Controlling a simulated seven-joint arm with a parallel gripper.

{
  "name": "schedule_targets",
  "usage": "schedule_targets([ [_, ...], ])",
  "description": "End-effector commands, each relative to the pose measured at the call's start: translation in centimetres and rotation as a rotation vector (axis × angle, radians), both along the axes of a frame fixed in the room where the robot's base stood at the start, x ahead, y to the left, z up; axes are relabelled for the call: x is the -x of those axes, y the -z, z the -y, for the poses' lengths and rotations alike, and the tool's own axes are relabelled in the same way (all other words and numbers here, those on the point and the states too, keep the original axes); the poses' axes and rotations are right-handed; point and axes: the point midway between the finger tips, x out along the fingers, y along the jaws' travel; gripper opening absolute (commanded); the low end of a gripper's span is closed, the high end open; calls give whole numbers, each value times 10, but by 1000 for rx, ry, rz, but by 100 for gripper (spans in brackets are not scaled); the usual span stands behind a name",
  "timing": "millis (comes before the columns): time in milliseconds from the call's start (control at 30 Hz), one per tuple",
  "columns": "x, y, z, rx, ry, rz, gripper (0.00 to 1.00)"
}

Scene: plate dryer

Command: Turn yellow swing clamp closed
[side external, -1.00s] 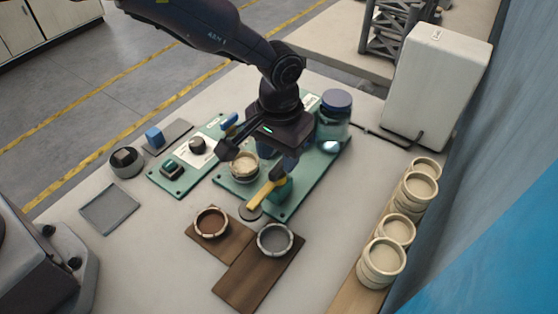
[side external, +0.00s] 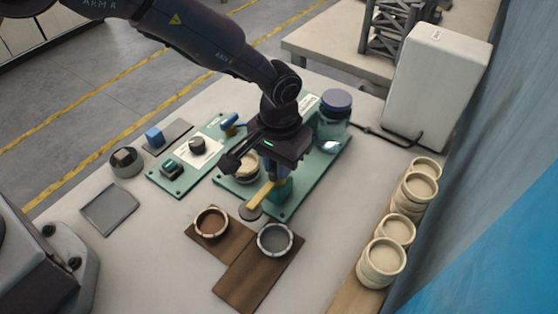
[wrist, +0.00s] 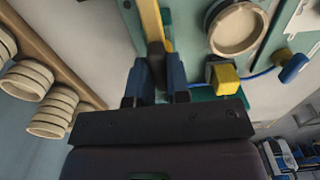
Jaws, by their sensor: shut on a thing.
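The dish with pale contents (side external: 246,167) stands on the base plate to the left of the clamp, partly hidden by my gripper. It also shows in the wrist view (wrist: 236,29).
A blue-lidded jar (side external: 334,118) stands at the plate's back right. Two dishes, one brown (side external: 211,222) and one grey (side external: 275,239), sit on wooden boards in front. A control panel (side external: 188,160) lies to the left. Stacked cream dishes (side external: 382,262) line the right side.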

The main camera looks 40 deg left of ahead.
Motion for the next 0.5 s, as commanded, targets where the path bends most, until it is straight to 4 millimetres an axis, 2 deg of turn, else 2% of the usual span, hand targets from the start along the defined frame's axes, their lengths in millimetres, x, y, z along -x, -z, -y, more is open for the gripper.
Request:
schedule_targets([
  [267, 0, -1, 0, 1, 80, 0, 0],
  [500, 0, -1, 0, 1, 258, 0, 0],
])
